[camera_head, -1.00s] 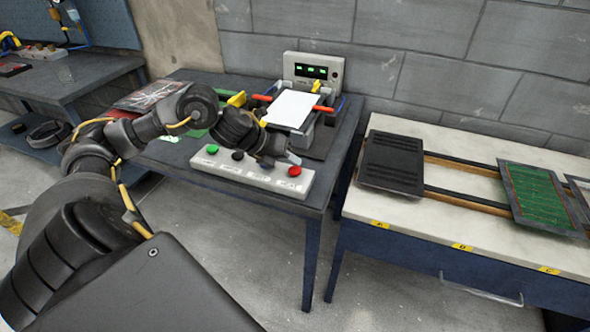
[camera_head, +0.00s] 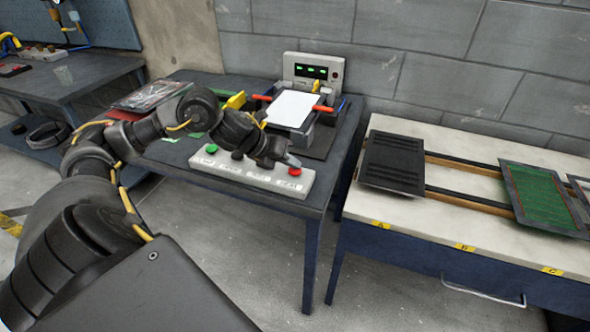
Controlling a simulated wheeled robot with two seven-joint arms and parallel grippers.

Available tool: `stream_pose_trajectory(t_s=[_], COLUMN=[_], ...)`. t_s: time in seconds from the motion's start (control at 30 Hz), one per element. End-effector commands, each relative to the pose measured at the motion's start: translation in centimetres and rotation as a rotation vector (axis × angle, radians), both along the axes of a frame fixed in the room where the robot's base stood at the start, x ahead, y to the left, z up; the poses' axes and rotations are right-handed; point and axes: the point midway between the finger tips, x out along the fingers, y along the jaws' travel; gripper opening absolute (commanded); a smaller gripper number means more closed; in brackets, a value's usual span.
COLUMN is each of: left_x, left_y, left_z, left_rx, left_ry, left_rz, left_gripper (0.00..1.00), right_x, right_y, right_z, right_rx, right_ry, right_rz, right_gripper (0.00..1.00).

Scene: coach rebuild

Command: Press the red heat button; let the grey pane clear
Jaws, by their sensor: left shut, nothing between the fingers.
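The red button (camera_head: 295,171) sits at the right end of a pale control box (camera_head: 268,183) on the dark table. My left gripper (camera_head: 292,160) is shut and empty, its tips just above and behind the red button; I cannot tell whether they touch it. A green button (camera_head: 211,149) is at the box's left end, and a dark button (camera_head: 237,155) is partly hidden by my wrist. The pane (camera_head: 291,109) looks plain white and lies in a clamp fixture with red handles behind the box. My right gripper is out of view.
A grey display unit (camera_head: 313,72) with green digits stands behind the fixture. To the right, a pale bench (camera_head: 400,212) holds a black ribbed panel (camera_head: 393,162) and a green board (camera_head: 541,194) on rails. A gap separates the two tables.

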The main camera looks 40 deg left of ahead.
Motion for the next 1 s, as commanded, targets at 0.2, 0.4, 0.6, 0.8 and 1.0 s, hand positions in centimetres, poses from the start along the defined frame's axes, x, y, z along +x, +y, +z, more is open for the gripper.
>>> stream_pose_trajectory(t_s=[0.2, 0.4, 0.6, 0.8, 1.0], left_x=[0.0, 0.0, 0.0, 0.0, 0.0], left_y=[0.0, 0.0, 0.0, 0.0, 0.0], left_z=[-0.4, -0.5, -0.5, -0.1, 1.1], left_rx=[0.001, 0.001, 0.001, 0.001, 0.001], left_ry=[0.001, 0.001, 0.002, 0.002, 0.002], left_rz=[0.000, 0.000, -0.001, -0.001, -0.001], left_gripper=[0.00, 0.00, 0.00, 0.00, 0.00], right_x=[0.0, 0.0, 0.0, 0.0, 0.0], right_y=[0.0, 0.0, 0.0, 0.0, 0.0], right_z=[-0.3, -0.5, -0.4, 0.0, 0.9], right_rx=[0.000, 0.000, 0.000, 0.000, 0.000], right_ry=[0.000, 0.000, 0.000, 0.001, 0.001], right_rz=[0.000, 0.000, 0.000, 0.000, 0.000], right_gripper=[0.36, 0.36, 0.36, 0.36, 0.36])
